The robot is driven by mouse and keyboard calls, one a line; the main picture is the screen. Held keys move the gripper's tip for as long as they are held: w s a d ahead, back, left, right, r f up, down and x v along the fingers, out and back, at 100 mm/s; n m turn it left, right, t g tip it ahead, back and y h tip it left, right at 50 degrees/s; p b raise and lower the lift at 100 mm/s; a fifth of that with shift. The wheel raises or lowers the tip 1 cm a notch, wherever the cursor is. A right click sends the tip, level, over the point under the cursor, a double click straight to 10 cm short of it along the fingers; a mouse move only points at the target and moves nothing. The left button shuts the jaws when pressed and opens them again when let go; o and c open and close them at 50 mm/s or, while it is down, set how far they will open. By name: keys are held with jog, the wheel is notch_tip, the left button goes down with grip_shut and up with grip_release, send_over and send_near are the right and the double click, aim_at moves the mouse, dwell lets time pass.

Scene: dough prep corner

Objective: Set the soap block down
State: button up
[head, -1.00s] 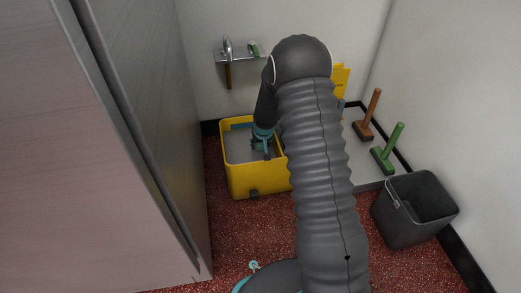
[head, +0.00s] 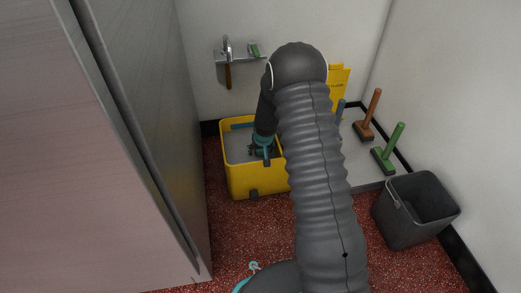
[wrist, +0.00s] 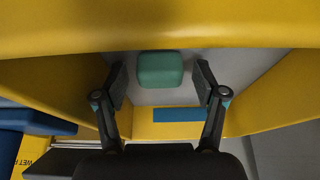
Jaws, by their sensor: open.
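The soap block (wrist: 160,69) is a rounded green block in the wrist view, lying on a grey surface inside the yellow bucket (head: 245,182). My gripper (wrist: 161,82) is open, with one finger on each side of the block and a visible gap between each finger and it. In the head view my gripper (head: 261,152) reaches down into the yellow bucket, and the soap block cannot be made out there.
A blue strip (wrist: 180,115) lies inside the bucket. A grey bucket (head: 413,212) stands at right. A brown brush (head: 368,115) and a green brush (head: 388,150) stand behind it. A metal wall shelf (head: 240,57) hangs at the back. A tall cabinet fills the left.

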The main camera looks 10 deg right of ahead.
jog(key=s+f+p+v, duration=0.1)
jog(key=s+p+v, duration=0.15)
jog(key=v, duration=3.35)
jog(key=s+r, duration=0.3)
jog(key=s, duration=0.9)
jog(key=s+r+t, duration=0.1)
jog(key=s+r, duration=0.3)
jog(key=s, duration=0.8)
jog(key=shift+b, duration=0.35)
